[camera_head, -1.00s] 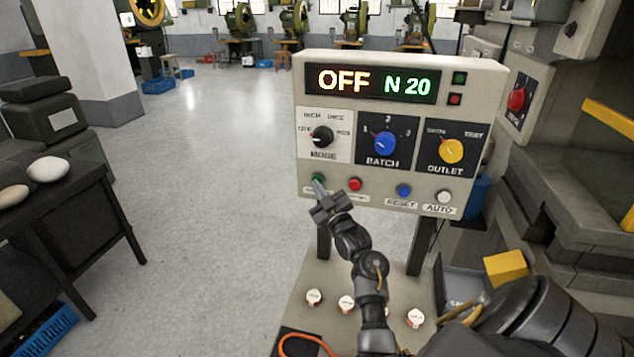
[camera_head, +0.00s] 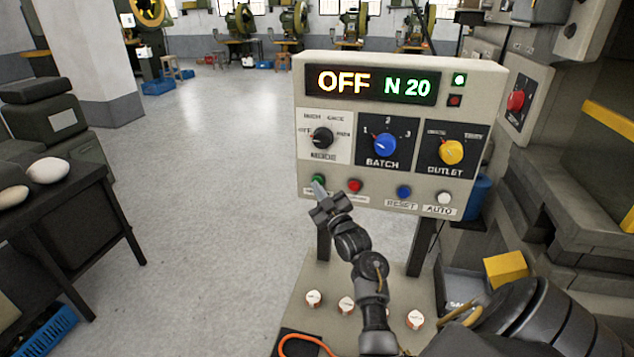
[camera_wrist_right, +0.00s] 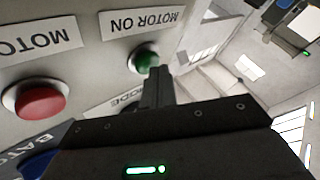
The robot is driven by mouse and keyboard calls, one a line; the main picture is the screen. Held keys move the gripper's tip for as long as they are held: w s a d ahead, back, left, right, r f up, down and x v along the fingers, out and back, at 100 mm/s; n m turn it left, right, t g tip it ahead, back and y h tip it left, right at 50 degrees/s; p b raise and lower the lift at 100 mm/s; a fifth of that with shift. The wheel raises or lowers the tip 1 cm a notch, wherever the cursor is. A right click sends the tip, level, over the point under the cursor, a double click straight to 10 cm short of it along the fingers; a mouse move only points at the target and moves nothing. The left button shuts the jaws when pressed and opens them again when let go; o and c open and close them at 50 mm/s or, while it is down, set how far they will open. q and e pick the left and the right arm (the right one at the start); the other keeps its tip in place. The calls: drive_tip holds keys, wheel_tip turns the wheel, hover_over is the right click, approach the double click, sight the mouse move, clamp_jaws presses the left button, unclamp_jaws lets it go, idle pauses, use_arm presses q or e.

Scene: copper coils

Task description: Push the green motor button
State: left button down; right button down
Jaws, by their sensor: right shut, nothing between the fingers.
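The green motor button (camera_head: 318,179) sits at the lower left of the beige control panel (camera_head: 302,160). In the right wrist view the green button (camera_wrist_right: 144,58) is below a label reading MOTOR ON upside down. My right gripper (camera_head: 319,188) is shut and empty, its fingertips at the green button. In the wrist view the fingertips (camera_wrist_right: 153,72) overlap the button's lower edge and seem to touch it. The fingers partly hide the button in the head view. The upper green lamp (camera_head: 459,79) beside the display is lit bright. My left gripper is out of view.
A red button (camera_head: 354,186) sits just right of the green one, then a blue button (camera_head: 403,192) and a white one (camera_head: 443,198). Above are the mode, batch and outlet knobs. Several white-topped round items are on the base below.

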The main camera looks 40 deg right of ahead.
drive_tip(key=shift+s+a, duration=0.35)
drive_tip(key=shift+a, duration=0.15)
drive_tip(key=s+a+p, duration=0.1)
drive_tip(key=a, duration=0.1)
drive_tip(key=s+a+p, duration=0.1)
drive_tip(key=a, duration=0.1)
drive_tip(key=shift+s, duration=0.4)
drive_tip(key=shift+a+f, duration=0.1)
idle(0.7)
